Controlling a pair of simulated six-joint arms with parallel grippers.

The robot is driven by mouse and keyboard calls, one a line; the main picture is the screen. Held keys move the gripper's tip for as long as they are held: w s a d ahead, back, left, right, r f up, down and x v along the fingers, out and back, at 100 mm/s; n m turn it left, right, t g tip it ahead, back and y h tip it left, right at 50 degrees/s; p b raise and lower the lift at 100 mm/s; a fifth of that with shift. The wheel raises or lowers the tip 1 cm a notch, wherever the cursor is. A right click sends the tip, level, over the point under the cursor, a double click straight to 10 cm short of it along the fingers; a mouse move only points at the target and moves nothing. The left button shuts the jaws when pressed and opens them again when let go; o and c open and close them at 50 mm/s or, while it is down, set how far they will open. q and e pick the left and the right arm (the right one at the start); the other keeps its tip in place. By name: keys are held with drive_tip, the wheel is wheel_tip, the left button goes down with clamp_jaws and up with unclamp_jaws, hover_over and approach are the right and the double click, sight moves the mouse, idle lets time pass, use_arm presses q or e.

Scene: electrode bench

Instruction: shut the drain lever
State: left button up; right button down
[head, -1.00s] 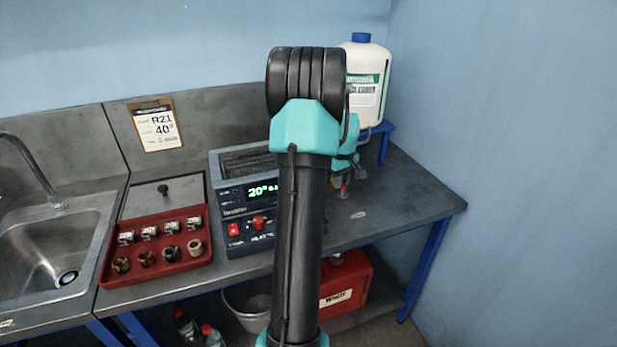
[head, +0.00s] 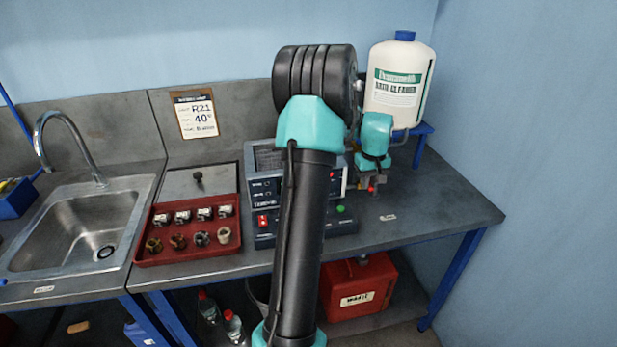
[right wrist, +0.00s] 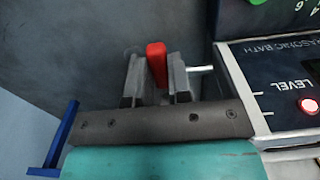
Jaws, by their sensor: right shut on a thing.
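The drain lever's red handle (right wrist: 156,64) stands between the two grey fingers of my right gripper (right wrist: 156,82) in the right wrist view. The gripper is shut on it. In the head view my right gripper (head: 374,182) is at the right side of the ultrasonic bath (head: 262,190), below the teal wrist. A small bit of red shows there. My own dark arm hides the middle of the bath and much of its front. The lever's base and valve are hidden. My left gripper is not in view.
A white cleaner jug (head: 398,85) stands on a blue stand behind the gripper. A red tray (head: 187,235) with several small parts lies left of the bath, beside the sink (head: 85,225). The bench's right end is mostly clear.

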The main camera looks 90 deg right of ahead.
drive_tip(key=c, duration=1)
unclamp_jaws()
drive_tip(key=shift+c, duration=0.2)
drive_tip(key=shift+r, duration=0.15)
wheel_tip(320, 180, up, 17)
